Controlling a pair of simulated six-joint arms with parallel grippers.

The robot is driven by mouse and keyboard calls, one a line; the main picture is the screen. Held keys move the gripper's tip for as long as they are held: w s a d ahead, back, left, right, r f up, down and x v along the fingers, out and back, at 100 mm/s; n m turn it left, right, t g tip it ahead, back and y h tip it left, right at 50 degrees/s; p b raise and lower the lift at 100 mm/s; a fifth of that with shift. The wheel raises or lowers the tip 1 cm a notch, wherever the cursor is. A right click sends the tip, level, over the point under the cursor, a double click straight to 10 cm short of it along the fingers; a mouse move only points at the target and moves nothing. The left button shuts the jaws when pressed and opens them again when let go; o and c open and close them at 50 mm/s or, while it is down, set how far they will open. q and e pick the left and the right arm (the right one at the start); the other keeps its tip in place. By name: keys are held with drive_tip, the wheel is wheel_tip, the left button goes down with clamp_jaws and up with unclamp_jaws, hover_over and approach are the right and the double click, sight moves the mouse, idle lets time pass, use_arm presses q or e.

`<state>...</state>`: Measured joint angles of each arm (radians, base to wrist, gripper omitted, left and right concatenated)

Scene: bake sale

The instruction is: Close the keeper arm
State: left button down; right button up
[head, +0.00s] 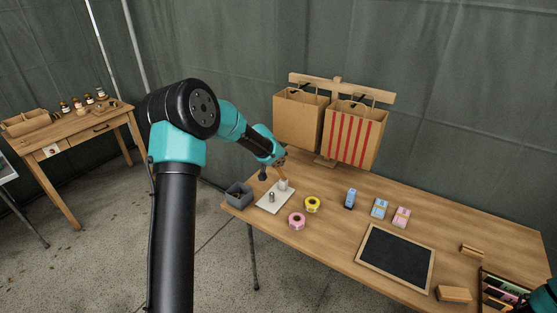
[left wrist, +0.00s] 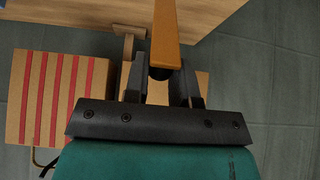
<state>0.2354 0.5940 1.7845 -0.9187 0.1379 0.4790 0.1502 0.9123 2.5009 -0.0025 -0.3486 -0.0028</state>
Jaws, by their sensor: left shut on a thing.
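The keeper arm, an orange-brown bar, shows in the left wrist view (left wrist: 165,35) as a long strip running up from my left gripper (left wrist: 167,82). The fingers stand on either side of its near end. In the head view my left gripper (head: 279,160) is above a white plate (head: 266,206), and the keeper arm (head: 282,173) slants down from it towards a pale block (head: 283,185). A small grey post (head: 271,196) stands on the plate. Where the bar meets the block is too small to tell. My right gripper is outside the view.
A grey bin (head: 238,194) stands left of the plate. Two paper bags, one plain (head: 298,120) and one striped (head: 352,135), hang behind. A chalkboard (head: 396,258) lies further right on the table.

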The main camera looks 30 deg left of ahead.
use_arm(q)
drive_tip(key=shift+s+a, duration=0.1)
drive_tip(key=shift+a, duration=0.1)
drive_tip(key=c, duration=1.1)
unclamp_jaws()
drive_tip(key=shift+c, duration=0.2)
drive_tip(key=shift+o, duration=0.8)
drive_tip(key=shift+d, duration=0.1)
drive_tip(key=shift+r, duration=0.1)
drive_tip(key=v, duration=1.7)
drive_tip(key=shift+r, duration=0.15)
